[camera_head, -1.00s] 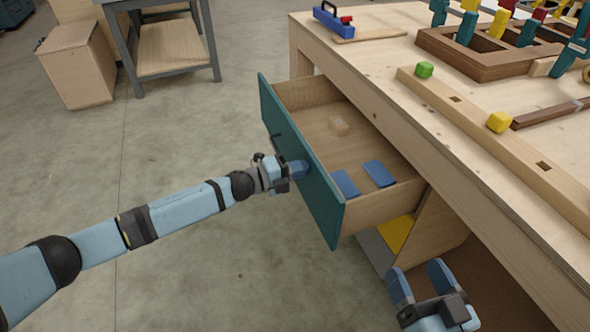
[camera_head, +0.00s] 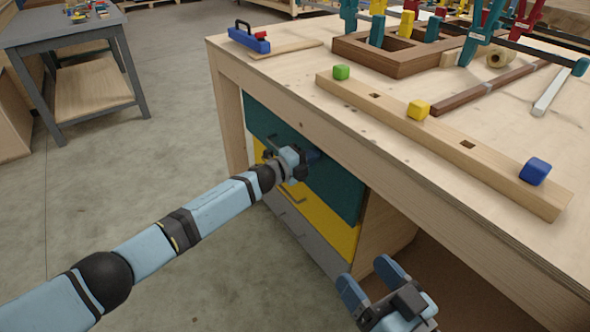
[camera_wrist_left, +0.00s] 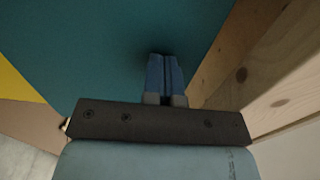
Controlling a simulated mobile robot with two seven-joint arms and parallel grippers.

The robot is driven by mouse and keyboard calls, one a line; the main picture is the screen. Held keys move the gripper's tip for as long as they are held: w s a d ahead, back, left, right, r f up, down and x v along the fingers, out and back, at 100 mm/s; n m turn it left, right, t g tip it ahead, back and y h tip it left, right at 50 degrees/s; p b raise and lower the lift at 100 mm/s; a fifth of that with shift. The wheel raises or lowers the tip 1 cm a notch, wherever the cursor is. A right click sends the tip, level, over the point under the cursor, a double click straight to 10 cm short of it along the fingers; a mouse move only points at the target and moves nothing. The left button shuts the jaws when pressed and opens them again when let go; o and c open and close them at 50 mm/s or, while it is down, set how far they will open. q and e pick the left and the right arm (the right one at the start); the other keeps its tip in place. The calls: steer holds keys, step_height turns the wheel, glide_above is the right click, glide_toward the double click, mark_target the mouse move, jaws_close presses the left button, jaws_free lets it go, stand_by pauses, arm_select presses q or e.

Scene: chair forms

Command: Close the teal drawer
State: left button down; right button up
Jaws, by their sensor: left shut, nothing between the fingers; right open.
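The teal drawer (camera_head: 338,184) is under the workbench top, and its front looks flush with the bench and the drawers below. Its inside is hidden. My left gripper (camera_head: 314,156) is shut and empty, with its fingertips at the teal front. In the left wrist view the shut fingers (camera_wrist_left: 165,75) point at the teal panel (camera_wrist_left: 120,50) and seem to touch it. My right gripper (camera_head: 368,283) is open and empty, low in front of the bench.
A yellow drawer (camera_head: 325,228) and a grey drawer (camera_head: 312,243) sit below the teal one. The workbench top (camera_head: 300,95) carries a wooden beam with coloured cubes, a brown tray and clamps. A grey table (camera_head: 60,32) stands at the far left. Floor is clear.

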arm_select(q)
steer(key=x, duration=0.1)
steer(key=b+x, duration=0.1)
steer(key=shift+w+d+r, duration=0.25)
steer(key=shift+r, duration=0.05)
arm_select(e)
steer(key=shift+s+a+f+g, duration=0.15)
steer(key=shift+f+g, duration=0.1)
steer(key=shift+f, duration=0.35)
steer(key=shift+w+a+f+g, duration=0.1)
steer(key=shift+f+g, duration=0.15)
steer(key=shift+f, duration=0.35)
